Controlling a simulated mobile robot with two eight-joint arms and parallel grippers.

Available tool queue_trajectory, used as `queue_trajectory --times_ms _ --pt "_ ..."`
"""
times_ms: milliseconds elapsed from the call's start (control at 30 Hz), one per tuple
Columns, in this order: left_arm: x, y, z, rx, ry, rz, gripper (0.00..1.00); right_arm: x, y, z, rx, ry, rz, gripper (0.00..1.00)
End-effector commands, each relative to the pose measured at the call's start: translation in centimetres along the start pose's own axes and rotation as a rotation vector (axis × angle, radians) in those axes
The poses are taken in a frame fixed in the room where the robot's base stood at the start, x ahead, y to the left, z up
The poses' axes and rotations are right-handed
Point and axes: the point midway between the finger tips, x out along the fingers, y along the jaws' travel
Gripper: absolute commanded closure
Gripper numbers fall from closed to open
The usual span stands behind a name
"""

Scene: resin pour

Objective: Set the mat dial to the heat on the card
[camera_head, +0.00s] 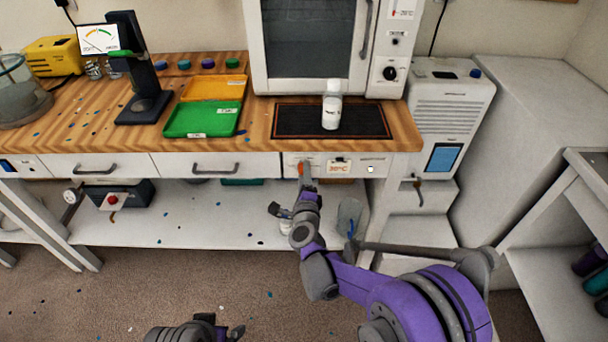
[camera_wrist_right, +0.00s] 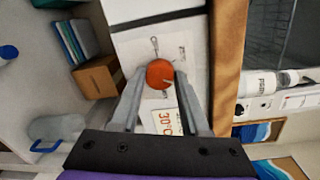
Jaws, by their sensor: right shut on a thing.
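The orange-red mat dial (camera_wrist_right: 160,74) sits on the white front panel under the table edge, with a pale pointer line on its face. My right gripper (camera_head: 304,172) is shut on the dial, one finger on each side in the right wrist view. I cannot make out a card's heat value.
A white oven (camera_head: 390,60) stands behind the mat. Green (camera_head: 203,119) and yellow (camera_head: 214,87) trays and a dark stand (camera_head: 144,103) are to the left. A clear jug (camera_head: 348,215) stands on the shelf below, near my right arm. A white machine (camera_head: 447,110) stands to the right.

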Motion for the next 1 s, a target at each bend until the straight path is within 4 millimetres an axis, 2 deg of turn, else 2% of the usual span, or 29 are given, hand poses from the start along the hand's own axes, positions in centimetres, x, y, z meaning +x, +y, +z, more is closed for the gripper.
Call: queue_trajectory --times_ms 600,633,700,800,1000 --pt "-0.04 0.00 -0.01 0.000 0.000 0.000 0.00 -0.04 0.06 -0.06 0.045 -0.003 0.000 1.00" --pt "-0.04 0.00 -0.01 0.000 0.000 0.000 0.00 -0.04 0.06 -0.06 0.045 -0.003 0.000 0.53" --pt "-0.03 0.00 -0.01 0.000 0.000 0.000 0.00 -0.03 0.05 -0.05 0.045 -0.003 0.000 0.40" --pt "-0.04 0.00 -0.01 0.000 0.000 0.000 0.00 -0.03 0.04 -0.04 0.044 -0.003 0.000 0.25" --pt "-0.04 0.00 -0.01 0.000 0.000 0.000 0.00 -0.02 0.02 -0.02 0.044 -0.003 0.000 0.25"
